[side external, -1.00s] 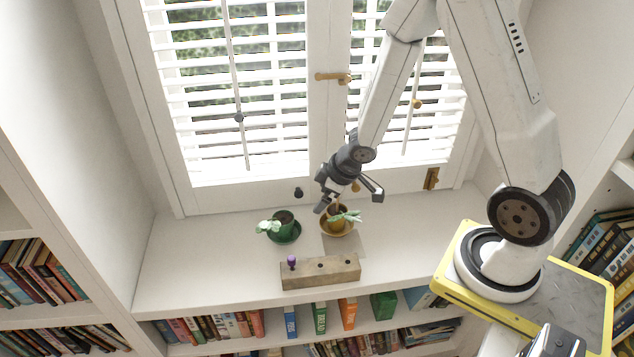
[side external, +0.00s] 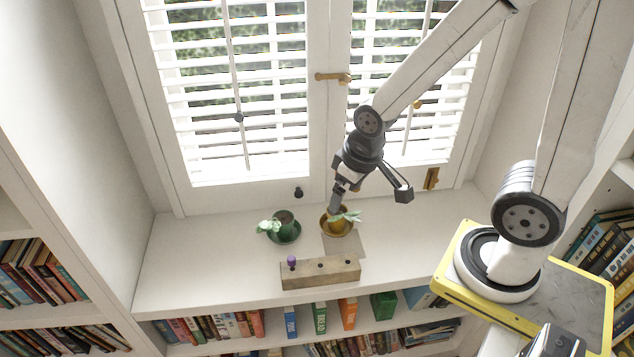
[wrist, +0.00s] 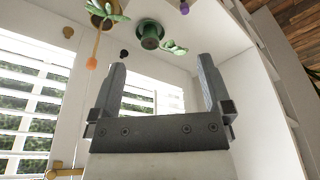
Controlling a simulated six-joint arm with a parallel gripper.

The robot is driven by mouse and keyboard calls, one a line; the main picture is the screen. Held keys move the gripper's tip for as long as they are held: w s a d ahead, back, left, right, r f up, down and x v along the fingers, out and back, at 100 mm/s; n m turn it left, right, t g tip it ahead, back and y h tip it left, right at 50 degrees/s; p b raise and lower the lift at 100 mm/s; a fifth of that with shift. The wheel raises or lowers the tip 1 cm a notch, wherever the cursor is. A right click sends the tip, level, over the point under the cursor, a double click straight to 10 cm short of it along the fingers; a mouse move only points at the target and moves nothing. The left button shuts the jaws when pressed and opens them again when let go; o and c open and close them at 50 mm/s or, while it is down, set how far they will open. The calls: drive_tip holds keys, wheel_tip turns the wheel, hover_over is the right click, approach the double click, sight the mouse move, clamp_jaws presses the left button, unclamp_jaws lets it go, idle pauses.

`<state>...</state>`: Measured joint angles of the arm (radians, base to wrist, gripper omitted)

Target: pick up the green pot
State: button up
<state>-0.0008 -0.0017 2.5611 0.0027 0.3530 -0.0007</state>
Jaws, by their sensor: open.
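The green pot (side external: 285,219) stands upright on a green saucer (side external: 291,239) on the white sill, with a pale-leaved plant at its left side. In the wrist view the green pot (wrist: 150,43) shows at the top centre, beyond the fingertips. My gripper (side external: 369,199) is open and empty, above and to the right of the green pot, not touching it. Its left finger is in front of the yellow pot (side external: 337,227) in the side view; I cannot tell if they touch. In the wrist view my gripper (wrist: 161,63) has both fingers apart.
A wooden block (side external: 320,272) with a purple peg (side external: 291,262) lies in front of the pots. Shuttered windows are close behind. The sill left of the green pot is clear.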

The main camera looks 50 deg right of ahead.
idle(0.3)
drive_tip(key=n+t+y, duration=0.3)
drive_tip(key=n, duration=0.2)
hover_over(292, 221)
drive_tip(key=s, duration=0.1)
wheel_tip(292, 221, down, 20)
drive_tip(key=shift+s+d+f, duration=0.15)
drive_tip(key=shift+d, duration=0.15)
drive_tip(key=shift+w+a+f+t+h, duration=0.15)
drive_tip(key=shift+w+f, duration=0.2)
drive_tip(key=shift+f, duration=0.2)
drive_tip(key=shift+w+a+f+t+h, duration=0.15)
drive_tip(key=shift+w+f, duration=0.15)
drive_tip(key=shift+f, duration=0.2)
